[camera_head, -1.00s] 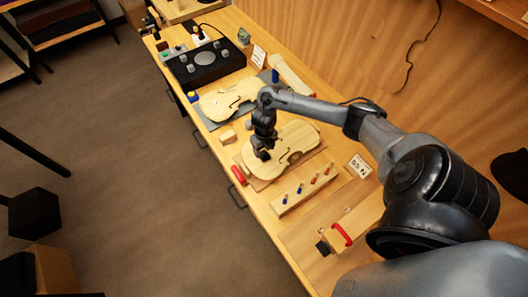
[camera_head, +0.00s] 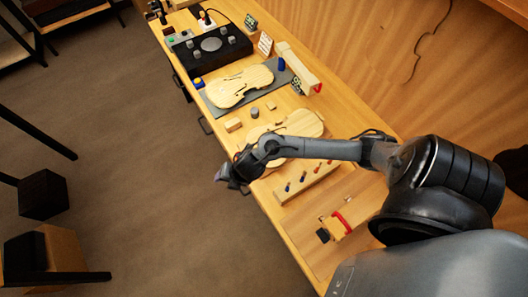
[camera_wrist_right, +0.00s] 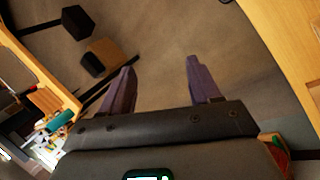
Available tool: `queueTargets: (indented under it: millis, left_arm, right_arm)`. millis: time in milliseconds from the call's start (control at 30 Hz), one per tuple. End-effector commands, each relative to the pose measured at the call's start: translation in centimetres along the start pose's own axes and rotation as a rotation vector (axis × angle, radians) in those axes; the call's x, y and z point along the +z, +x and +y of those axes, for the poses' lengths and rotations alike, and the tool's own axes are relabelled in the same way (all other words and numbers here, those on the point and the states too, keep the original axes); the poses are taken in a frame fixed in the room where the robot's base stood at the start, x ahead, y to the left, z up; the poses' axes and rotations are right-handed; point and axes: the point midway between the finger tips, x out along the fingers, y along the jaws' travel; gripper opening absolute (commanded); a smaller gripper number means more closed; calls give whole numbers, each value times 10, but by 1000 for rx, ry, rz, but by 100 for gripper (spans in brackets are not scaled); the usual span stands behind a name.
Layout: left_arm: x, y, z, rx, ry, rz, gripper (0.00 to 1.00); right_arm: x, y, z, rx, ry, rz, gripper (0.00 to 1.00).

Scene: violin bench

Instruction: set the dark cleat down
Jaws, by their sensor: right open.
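My right gripper (camera_head: 222,175) is open, held out past the bench's front edge over the floor. In the right wrist view its two fingers (camera_wrist_right: 160,78) stand apart with nothing between them. I cannot make out the dark cleat for certain. A pale violin plate (camera_head: 303,123) lies on the bench behind my right forearm, which hides its near part. A small grey round piece (camera_head: 255,113) stands between this plate and a second violin plate (camera_head: 238,86), which lies on a grey mat (camera_head: 216,110). My left gripper is not in view.
A pale block (camera_head: 233,125) lies near the front edge. A rack with several small pegs (camera_head: 306,183) and a red-banded tool (camera_head: 342,222) lie to the near right. A black device with knobs (camera_head: 212,46) sits at the far end. Dark boxes (camera_head: 42,194) stand on the floor.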

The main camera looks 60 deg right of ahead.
Motion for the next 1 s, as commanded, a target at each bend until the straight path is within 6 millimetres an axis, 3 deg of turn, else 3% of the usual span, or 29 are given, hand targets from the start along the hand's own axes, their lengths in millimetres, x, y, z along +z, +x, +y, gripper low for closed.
queueTargets:
  millis: [33,100,300,400,600,1000]
  left_arm:
    - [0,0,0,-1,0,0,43]
    - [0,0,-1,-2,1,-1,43]
    - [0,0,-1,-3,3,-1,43]
    - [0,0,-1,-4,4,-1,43]
    - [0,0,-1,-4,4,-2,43]
    - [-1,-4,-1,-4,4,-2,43]
  right_arm:
    - [-29,-12,5,42,193,-3,62]
    - [-47,-33,7,72,489,-30,62]
    - [-58,-95,-27,25,1265,-115,62]
    - [-59,-118,-50,-26,1535,-155,62]
    - [-61,-140,-74,-84,1785,-200,62]
    - [-61,-145,-73,-88,1801,-203,62]
